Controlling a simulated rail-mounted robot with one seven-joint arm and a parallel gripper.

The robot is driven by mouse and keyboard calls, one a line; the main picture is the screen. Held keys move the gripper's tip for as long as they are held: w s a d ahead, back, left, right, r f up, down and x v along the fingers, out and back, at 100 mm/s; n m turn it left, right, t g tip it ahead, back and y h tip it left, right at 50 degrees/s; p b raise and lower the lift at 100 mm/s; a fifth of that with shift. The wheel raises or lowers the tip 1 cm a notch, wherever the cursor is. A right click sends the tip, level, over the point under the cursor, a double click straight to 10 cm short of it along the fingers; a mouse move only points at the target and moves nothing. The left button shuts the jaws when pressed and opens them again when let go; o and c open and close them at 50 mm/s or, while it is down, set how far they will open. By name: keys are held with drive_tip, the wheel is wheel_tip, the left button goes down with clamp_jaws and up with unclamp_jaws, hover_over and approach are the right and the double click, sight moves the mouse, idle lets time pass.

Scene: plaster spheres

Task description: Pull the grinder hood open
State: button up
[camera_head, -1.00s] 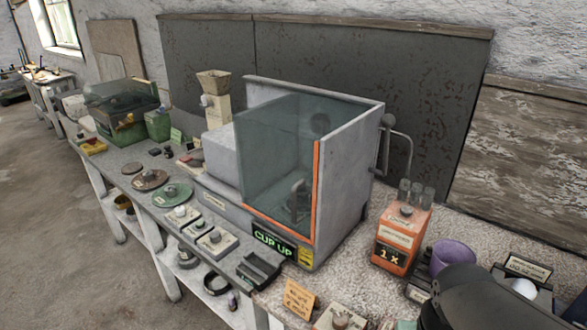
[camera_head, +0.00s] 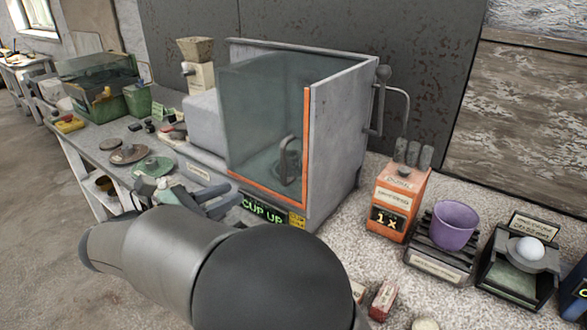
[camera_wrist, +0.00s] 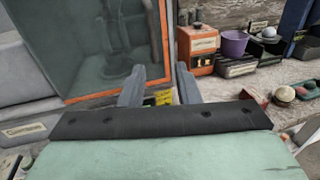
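The grinder hood (camera_head: 262,110) is a tinted glass front with an orange edge on a grey metal housing (camera_head: 336,130). It appears shut. A curved grey handle (camera_head: 286,160) is at its lower right. In the wrist view the hood (camera_wrist: 80,45) fills the upper left, with its orange lower edge above my gripper. My gripper (camera_wrist: 160,86) has its two grey fingers apart with nothing between them. In the head view my gripper (camera_head: 214,198) is in front of and left of the handle, not touching it, and is partly hidden by my arm.
A lit "CUP UP" sign (camera_head: 264,211) is under the hood. An orange box marked 1X (camera_head: 392,200), a purple cup (camera_head: 454,225) and a white ball (camera_head: 530,249) stand on the bench to the right. Green discs (camera_head: 153,166) lie left.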

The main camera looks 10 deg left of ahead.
sight(283, 180)
drive_tip(key=shift+n+t, duration=0.3)
drive_tip(key=x, duration=0.5)
drive_tip(key=p+x, duration=0.1)
drive_tip(key=x, duration=0.4)
drive_tip(key=a+x, duration=0.1)
drive_tip(key=x, duration=0.4)
drive_tip(key=shift+w+d+r, duration=0.15)
drive_tip(key=shift+w+d, duration=0.15)
drive_tip(key=shift+w, duration=0.3)
drive_tip(key=shift+p, duration=0.3)
clamp_jaws()
